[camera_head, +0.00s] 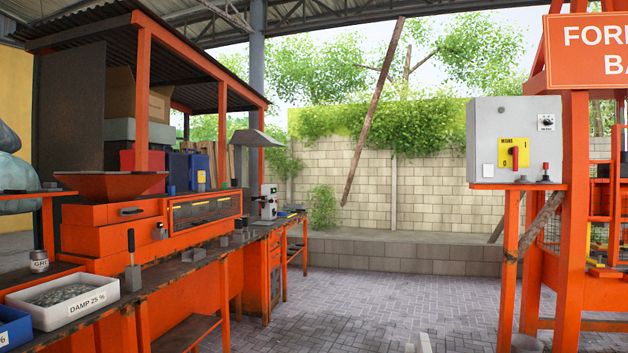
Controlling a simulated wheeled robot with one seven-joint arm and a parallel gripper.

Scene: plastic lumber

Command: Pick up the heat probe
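A tool with a dark upright handle and a grey block-like lower part (132,268) stands on the left workbench, in front of the orange machine. It may be the heat probe, but I cannot tell for certain. My gripper is not clearly in view. Only a small pale piece shows at the bottom edge, right of centre, and I cannot tell what it is.
A white tray (62,312) labelled "DAMP 25 %" holds grey flakes on the orange workbench (165,290), beside a jar (39,261). A grey switch box (515,140) stands on an orange frame at right. The paved floor (370,305) between is mostly clear.

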